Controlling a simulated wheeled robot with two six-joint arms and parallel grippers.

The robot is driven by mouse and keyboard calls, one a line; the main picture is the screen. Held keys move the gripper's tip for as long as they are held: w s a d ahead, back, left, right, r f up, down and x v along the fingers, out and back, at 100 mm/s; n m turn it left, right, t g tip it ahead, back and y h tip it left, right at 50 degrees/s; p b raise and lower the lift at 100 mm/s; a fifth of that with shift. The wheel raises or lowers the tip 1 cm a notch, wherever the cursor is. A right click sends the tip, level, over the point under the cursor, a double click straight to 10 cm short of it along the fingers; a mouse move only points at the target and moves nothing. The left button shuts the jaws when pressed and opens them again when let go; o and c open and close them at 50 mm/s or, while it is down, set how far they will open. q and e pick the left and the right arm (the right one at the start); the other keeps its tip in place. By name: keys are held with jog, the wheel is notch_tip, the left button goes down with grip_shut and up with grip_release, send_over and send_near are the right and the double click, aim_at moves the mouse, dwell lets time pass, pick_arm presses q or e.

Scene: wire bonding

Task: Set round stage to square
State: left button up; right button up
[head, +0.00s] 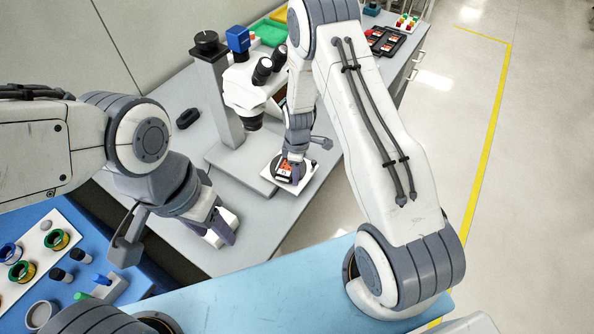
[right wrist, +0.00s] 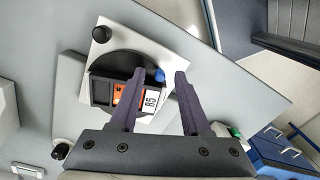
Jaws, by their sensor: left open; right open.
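The round stage (head: 281,167) is a dark disc on a white square plate (head: 308,184) at the microscope's foot. In the right wrist view the round stage (right wrist: 128,62) carries a dark holder (right wrist: 102,88) with an orange and white labelled piece (right wrist: 151,99). The holder looks turned relative to the plate's edges. A blue knob (right wrist: 160,75) on the stage rim shows between the fingertips of my right gripper (right wrist: 160,73), which is open over the stage; contact cannot be told. My left gripper (head: 222,232) is open, low over the grey table's near side, by a white block (head: 228,215).
The stereo microscope (head: 252,88) stands behind the stage on a grey post. A black knob (right wrist: 101,34) sits at a plate corner. Green and yellow trays (head: 270,33) are at the back.

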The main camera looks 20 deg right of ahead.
jog(key=shift+c, duration=0.4)
grip_shut()
jog(key=shift+a+f+m+b, duration=0.1)
jog(key=shift+a+m+b, duration=0.2)
jog(key=shift+m+b, duration=0.15)
jog(key=shift+a+m, duration=0.4)
jog(key=shift+m, duration=0.55)
jog(key=shift+o, duration=0.4)
grip_release()
